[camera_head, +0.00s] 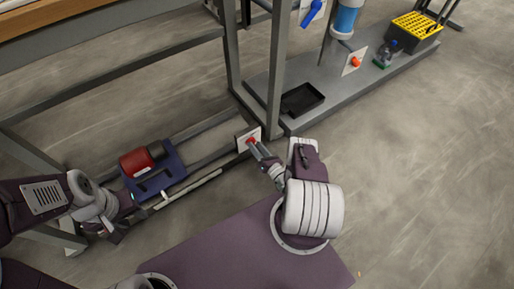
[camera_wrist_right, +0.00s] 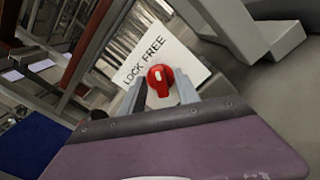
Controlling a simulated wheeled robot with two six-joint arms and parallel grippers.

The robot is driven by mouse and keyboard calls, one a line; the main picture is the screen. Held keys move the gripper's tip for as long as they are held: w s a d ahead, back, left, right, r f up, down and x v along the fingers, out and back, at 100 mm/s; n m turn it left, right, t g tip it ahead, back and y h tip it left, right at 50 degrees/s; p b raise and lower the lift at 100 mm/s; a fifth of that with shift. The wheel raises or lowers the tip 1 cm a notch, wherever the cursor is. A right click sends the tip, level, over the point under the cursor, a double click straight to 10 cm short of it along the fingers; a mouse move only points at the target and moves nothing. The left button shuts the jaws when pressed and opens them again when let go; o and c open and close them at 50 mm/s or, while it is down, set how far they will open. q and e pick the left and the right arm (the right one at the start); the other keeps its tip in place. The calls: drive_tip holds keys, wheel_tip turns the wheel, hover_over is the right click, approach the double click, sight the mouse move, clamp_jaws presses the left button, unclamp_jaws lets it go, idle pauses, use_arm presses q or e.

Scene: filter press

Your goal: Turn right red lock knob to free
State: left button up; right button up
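The red lock knob (camera_wrist_right: 160,78) sits on a white plate (camera_wrist_right: 182,50) that reads LOCK and FREE in the right wrist view. A small pale mark shows on the knob's face; which word it points to I cannot tell. My right gripper (camera_wrist_right: 163,93) is open, with one finger on each side of the knob. Contact is not clear. In the head view the knob (camera_head: 252,141) is partly covered by my right gripper (camera_head: 258,149). My left gripper (camera_head: 118,234) is low at the left, near a pale bar; its fingers are too small to read.
A red and blue unit (camera_head: 150,168) sits on the low rails to the left. A second white plate with an orange-red knob (camera_head: 355,62) stands further back. A black tray (camera_head: 302,99) lies on the grey base. The floor at right is clear.

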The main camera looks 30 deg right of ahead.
drive_tip(key=shift+s+r, duration=0.1)
drive_tip(key=shift+s, duration=0.15)
drive_tip(key=s+p, duration=0.3)
drive_tip(key=s, duration=0.5)
drive_tip(key=shift+s+d, duration=0.25)
drive_tip(key=shift+d, duration=0.1)
